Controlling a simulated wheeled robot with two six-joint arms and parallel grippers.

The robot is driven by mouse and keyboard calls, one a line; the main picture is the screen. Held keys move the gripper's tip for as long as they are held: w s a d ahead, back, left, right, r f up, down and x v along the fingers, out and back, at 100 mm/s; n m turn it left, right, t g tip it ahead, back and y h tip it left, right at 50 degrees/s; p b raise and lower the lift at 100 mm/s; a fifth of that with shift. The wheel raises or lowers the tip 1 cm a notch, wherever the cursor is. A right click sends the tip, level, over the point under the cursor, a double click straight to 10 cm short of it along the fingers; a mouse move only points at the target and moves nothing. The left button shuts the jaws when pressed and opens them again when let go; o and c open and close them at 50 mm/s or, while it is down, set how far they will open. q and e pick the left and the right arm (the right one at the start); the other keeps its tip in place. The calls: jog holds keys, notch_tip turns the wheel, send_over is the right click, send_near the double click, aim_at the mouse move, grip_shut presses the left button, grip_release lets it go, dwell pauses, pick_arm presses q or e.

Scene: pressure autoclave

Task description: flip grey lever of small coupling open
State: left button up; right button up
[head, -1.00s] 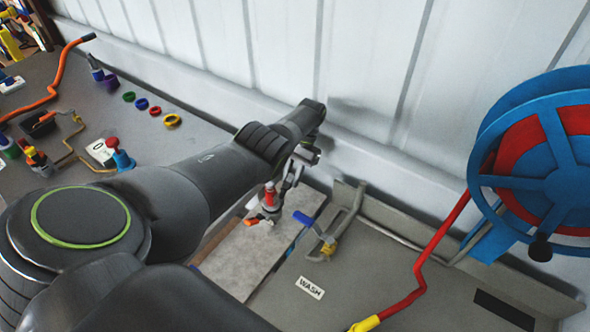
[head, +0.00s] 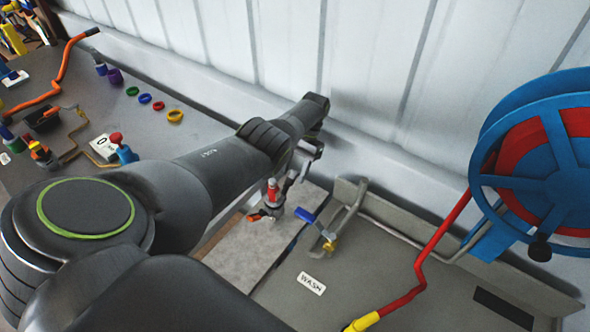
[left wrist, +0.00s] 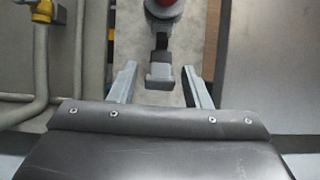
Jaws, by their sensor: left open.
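The small coupling (head: 273,194), a grey fitting with a red part and an orange piece, stands over the pale slab beyond my left forearm. In the left wrist view its grey lever (left wrist: 160,74) points toward me, ending in a square tab. My left gripper (left wrist: 161,88) is open, with one finger on each side of the tab and gaps visible on both sides. In the head view the left gripper (head: 298,172) is small and partly hidden by its own arm. The lever is too small to make out there. My right gripper is not in view.
A blue-handled valve (head: 329,240) on a grey pipe stands just right of the coupling, above a WASH label (head: 311,284). A blue hose reel (head: 545,165) with a red hose is at right. The white wall (head: 370,70) is close behind my arm.

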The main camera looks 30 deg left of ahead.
pick_arm(q)
notch_tip(320, 180, up, 8)
jog(key=p, duration=0.3)
jog(key=shift+r+p, duration=0.15)
jog(key=shift+p, duration=0.25)
jog(key=shift+r, duration=0.25)
jog(key=shift+d, duration=0.1)
